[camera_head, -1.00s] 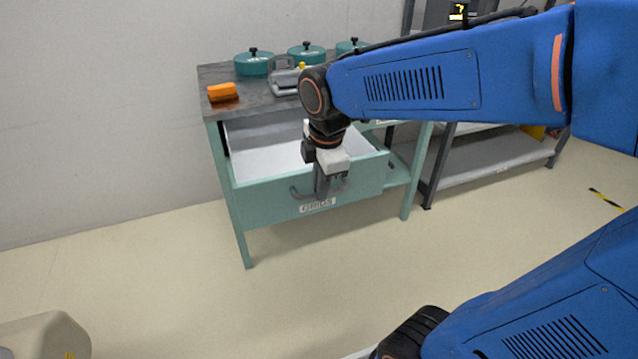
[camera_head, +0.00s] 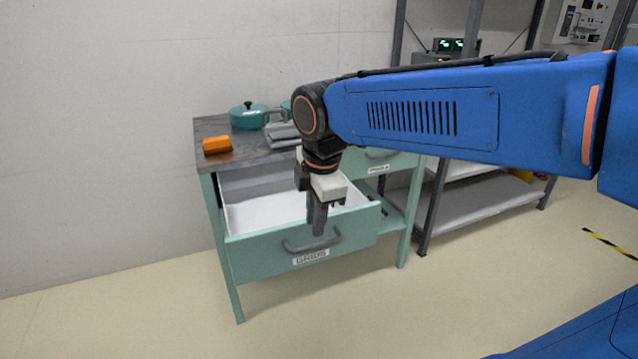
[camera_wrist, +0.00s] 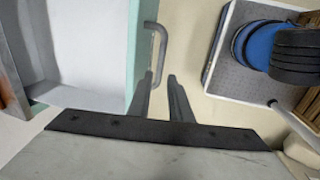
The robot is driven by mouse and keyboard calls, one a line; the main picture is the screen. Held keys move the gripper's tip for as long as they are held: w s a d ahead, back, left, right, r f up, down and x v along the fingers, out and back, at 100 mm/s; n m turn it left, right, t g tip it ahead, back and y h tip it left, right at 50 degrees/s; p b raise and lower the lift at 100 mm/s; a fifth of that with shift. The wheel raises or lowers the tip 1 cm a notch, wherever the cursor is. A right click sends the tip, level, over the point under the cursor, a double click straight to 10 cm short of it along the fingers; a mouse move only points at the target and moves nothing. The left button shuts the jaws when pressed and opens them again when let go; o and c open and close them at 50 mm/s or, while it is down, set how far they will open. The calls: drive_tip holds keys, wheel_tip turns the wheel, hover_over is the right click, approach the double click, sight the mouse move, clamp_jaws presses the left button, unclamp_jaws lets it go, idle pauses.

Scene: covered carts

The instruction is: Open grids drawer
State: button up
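I cannot tell whether a finger touches the handle.
The bench top (camera_head: 185,162) carries an orange block (camera_head: 217,145), a teal lidded pot (camera_head: 247,117) and a grey item (camera_head: 283,137). Another labelled drawer front (camera_head: 385,166) is at the right. A grey shelf rack (camera_head: 475,207) stands beyond. The floor in front is clear.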

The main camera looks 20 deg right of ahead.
wheel_tip(320, 180, up, 11)
drive_tip(key=s, duration=0.2)
drive_tip(key=shift+f, duration=0.2)
drive_tip(key=shift+s+f, duration=0.1)
drive_tip(key=s+d+f+m+t, duration=0.1)
drive_tip(key=s+d+f+m, duration=0.3)
drive_tip(key=f+m, duration=0.4)
drive_tip(key=s+d+f+m+t, duration=0.1)
drive_tip(key=s+d+f+m, duration=0.2)
drive_tip(key=s+f+m, duration=0.3)
wheel_tip(320, 180, down, 3)
drive_tip(key=m, duration=0.4)
drive_tip(key=shift+d+t, duration=0.3)
drive_tip(key=shift+d, duration=0.1)
